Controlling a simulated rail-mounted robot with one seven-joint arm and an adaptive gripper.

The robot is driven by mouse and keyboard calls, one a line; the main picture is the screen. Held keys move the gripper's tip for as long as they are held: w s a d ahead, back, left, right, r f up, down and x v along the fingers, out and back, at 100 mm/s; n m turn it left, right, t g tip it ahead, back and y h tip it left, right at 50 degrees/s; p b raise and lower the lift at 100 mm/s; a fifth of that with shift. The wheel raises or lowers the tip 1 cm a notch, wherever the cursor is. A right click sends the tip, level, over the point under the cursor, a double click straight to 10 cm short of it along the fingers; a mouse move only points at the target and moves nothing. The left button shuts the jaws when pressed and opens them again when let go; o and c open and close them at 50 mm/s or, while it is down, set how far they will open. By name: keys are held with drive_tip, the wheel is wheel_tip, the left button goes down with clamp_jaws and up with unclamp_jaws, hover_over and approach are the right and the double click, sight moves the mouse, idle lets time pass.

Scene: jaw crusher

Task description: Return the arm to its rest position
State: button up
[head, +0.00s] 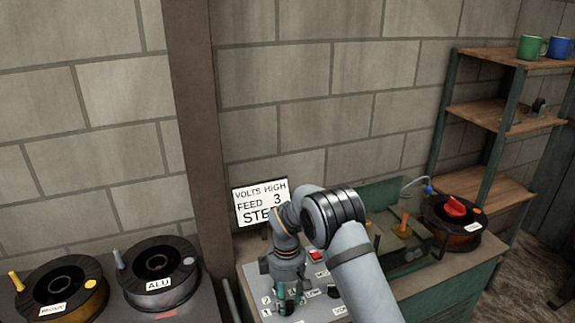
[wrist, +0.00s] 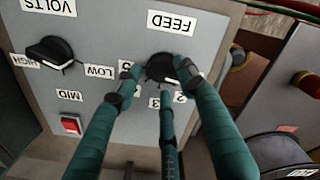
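My arm reaches down in the head view to a grey control panel (head: 333,303), with my gripper (head: 288,303) low at its left part. In the wrist view my gripper (wrist: 160,80) has three teal fingers spread around the black FEED knob (wrist: 158,66). A gap shows between the left fingertip and the knob. The right fingertip overlaps the knob's edge in the picture, and I cannot tell whether it touches. The knob's pointer direction is partly hidden. The VOLTS knob (wrist: 50,55) stands clear to the left, between the HIGH and LOW labels.
A red switch (wrist: 70,125) sits on the panel. A sign (head: 261,203) reading VOLTS HIGH, FEED 3 stands behind my arm. Wire spools (head: 160,272) lie at left, and another spool (head: 455,222) at right. A shelf (head: 505,120) with mugs stands at far right.

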drive_tip(key=m, duration=0.6)
drive_tip(key=shift+s+d+m+b, duration=0.1)
drive_tip(key=shift+d+m+b, duration=0.05)
drive_tip(key=shift+m+b, duration=0.15)
drive_tip(key=shift+r, duration=0.1)
